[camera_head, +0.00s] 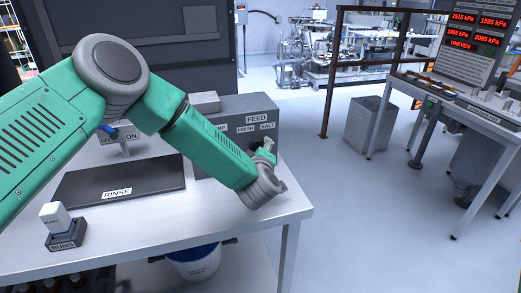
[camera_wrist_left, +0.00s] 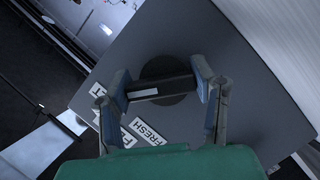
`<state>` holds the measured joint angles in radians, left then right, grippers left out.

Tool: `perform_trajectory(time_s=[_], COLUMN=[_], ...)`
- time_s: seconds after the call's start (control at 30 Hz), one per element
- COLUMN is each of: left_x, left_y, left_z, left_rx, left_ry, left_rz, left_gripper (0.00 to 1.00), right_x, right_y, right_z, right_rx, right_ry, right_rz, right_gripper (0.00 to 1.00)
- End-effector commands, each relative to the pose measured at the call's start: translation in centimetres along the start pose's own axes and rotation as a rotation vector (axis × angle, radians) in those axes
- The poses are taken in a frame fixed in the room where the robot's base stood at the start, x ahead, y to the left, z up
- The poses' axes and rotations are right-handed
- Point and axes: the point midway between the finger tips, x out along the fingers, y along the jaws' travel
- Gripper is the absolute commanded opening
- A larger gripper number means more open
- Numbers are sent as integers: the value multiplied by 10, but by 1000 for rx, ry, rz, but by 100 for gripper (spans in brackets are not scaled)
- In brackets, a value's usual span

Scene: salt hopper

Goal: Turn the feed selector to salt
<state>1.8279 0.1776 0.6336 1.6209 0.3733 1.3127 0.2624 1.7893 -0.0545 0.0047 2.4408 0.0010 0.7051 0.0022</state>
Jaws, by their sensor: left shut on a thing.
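The feed selector is a black bar handle (camera_wrist_left: 160,89) on a round black base on the grey feed box (camera_head: 205,102). The wrist view shows the bar lying across between the two fingers of my left gripper (camera_wrist_left: 162,88), which is shut on it, a finger at each end. The FRESH label (camera_wrist_left: 147,131) lies below the handle in that view; other labels to its left are partly hidden by a finger. In the head view the FEED sign (camera_head: 257,119) sits above the FRESH and SALT (camera_head: 267,126) labels; my left gripper (camera_head: 266,155) mostly hides the selector. My right gripper is not in view.
The white table holds a dark RINSE mat (camera_head: 115,190), a small white block on a BUNG base (camera_head: 62,241) and an ON switch behind my arm. A blue-rimmed bucket (camera_head: 194,262) hangs below. A bench with a red pressure display reading UNEVEN (camera_head: 462,45) stands right, across open floor.

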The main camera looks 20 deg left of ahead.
Motion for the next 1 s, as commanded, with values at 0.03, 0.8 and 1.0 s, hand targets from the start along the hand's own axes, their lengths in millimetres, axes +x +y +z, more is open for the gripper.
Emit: perform_trajectory(time_s=[0.03, 0.8, 1.0], left_x=[-3, -14, -53], left_y=[-7, -2, -2], left_z=[6, 2, 3], left_rx=[7, 3, 5], left_ry=[-16, -7, -10], left_rz=[-12, -3, -5], left_gripper=[22, 72, 72], right_x=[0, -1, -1], right_y=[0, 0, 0], right_z=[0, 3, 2], right_rx=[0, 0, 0], right_ry=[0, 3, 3], right_rz=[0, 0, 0], right_gripper=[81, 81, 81])
